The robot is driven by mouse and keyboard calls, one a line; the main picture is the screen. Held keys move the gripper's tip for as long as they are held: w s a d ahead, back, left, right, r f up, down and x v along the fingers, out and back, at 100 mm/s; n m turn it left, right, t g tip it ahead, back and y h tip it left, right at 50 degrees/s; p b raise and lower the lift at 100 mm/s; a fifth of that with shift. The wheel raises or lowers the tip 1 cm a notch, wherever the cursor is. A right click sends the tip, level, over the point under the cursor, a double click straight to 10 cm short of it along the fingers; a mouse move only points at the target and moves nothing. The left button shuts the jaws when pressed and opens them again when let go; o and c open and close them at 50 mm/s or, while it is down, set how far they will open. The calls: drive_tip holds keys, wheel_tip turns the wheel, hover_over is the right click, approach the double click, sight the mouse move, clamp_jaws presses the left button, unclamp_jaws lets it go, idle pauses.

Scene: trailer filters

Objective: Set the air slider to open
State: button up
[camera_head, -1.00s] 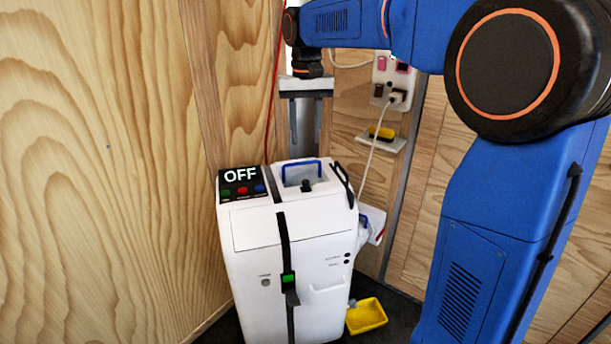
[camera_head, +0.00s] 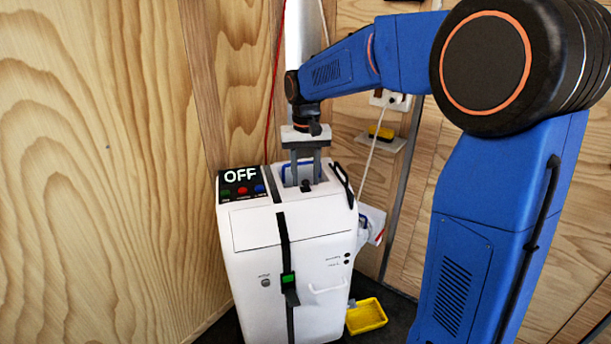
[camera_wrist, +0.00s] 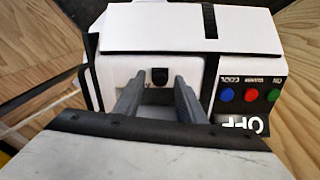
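The white machine (camera_head: 292,255) stands against the wood wall. On its top is a pale recess with a blue-edged frame (camera_head: 285,172) and a small black knob (camera_head: 306,186), which looks like the air slider; the knob also shows in the wrist view (camera_wrist: 159,76). My gripper (camera_head: 306,179) points down over the recess. Its two grey fingers are apart and empty. In the wrist view my gripper (camera_wrist: 158,84) has one fingertip to each side of the knob, which shows between and just beyond them. Whether the fingers touch anything, I cannot tell.
A black panel (camera_head: 242,182) reading OFF with green, red and blue buttons sits left of the recess. A black strap with a green buckle (camera_head: 288,279) crosses the front. A yellow tray (camera_head: 366,316) lies on the floor to the right. A white cable hangs behind.

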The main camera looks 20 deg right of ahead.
sight(326, 187)
clamp_jaws()
drive_tip(key=shift+d, duration=3.15)
unclamp_jaws()
drive_tip(key=shift+d, duration=0.15)
drive_tip(key=shift+r, duration=0.15)
wheel_tip(326, 187, up, 17)
drive_tip(key=shift+s+r, duration=0.1)
